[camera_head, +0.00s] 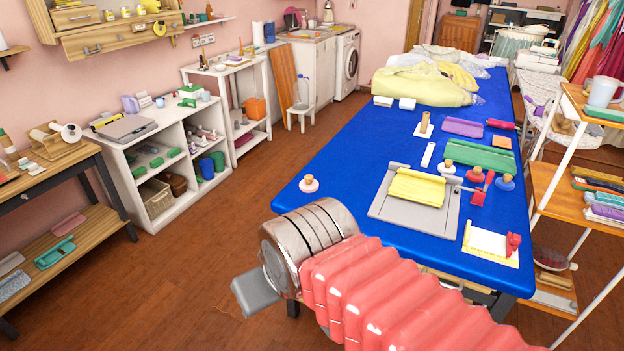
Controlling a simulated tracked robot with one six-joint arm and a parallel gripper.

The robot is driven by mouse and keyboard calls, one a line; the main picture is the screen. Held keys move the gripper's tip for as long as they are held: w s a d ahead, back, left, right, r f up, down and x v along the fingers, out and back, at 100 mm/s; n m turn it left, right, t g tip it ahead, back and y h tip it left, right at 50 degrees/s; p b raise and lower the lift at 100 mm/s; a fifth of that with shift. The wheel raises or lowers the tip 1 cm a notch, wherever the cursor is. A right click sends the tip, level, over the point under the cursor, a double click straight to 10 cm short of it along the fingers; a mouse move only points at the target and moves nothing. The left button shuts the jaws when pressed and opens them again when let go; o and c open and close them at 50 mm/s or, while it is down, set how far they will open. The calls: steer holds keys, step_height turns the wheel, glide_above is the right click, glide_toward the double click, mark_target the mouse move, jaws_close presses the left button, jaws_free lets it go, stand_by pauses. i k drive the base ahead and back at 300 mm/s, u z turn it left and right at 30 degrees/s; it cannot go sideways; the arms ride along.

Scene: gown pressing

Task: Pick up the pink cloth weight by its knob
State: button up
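The pink cloth weight (309,185) stands upright near the left front corner of the blue table, with a small pale knob on top. Nothing touches it. My gripper (252,294) shows only as a grey piece beyond my metal wrist, low in the picture and left of the weight. It appears apart from the weight, over the floor side of the table's front edge. Its fingers are not clear enough to tell open from shut.
The blue table (345,165) has clear cloth around the weight. To the right are a grey board (390,211) with a yellow roll (416,187), a red-handled tool (480,190), and other knobbed weights, one blue (505,184). Yellow fabric (425,85) lies farther back.

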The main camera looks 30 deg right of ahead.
mark_target(309, 185)
steer(key=z, duration=0.15)
steer(key=i, duration=1.4)
steer(key=z, duration=0.15)
